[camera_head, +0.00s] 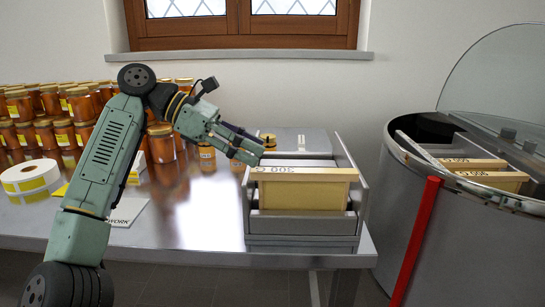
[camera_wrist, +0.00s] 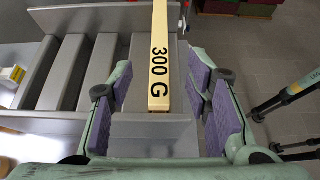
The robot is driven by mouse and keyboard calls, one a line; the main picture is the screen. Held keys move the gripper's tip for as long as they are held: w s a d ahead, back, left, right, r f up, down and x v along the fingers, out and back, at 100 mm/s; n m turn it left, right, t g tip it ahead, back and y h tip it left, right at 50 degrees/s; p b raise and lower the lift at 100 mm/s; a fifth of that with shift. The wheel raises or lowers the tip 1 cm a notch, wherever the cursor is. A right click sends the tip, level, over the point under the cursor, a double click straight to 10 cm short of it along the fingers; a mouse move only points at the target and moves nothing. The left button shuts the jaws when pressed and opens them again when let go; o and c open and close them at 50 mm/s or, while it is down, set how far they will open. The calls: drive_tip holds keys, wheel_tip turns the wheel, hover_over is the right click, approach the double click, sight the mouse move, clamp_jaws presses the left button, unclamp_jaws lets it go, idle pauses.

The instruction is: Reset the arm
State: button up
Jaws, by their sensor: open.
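My gripper (camera_head: 252,147) is open and empty at the upper left of a grey metal rack on the table. In the wrist view my gripper (camera_wrist: 158,95) has its two purple-padded fingers spread, with the end of a wooden frame bar between them. That honey frame (camera_head: 303,190), marked "300 G", sits in the grey rack (camera_head: 302,225). Its top bar also shows in the wrist view (camera_wrist: 160,60). I cannot tell how far the fingers are above the bar. My arm reaches in from the left of the head view.
Stacked honey jars (camera_head: 45,120) and a label roll (camera_head: 30,178) stand on the left of the metal table (camera_head: 190,215). At right is a steel drum (camera_head: 460,245) with a raised clear lid, frames inside and a red upright bar (camera_head: 415,240). The table's middle is mostly clear.

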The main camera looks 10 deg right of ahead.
drive_tip(key=shift+v, duration=0.95)
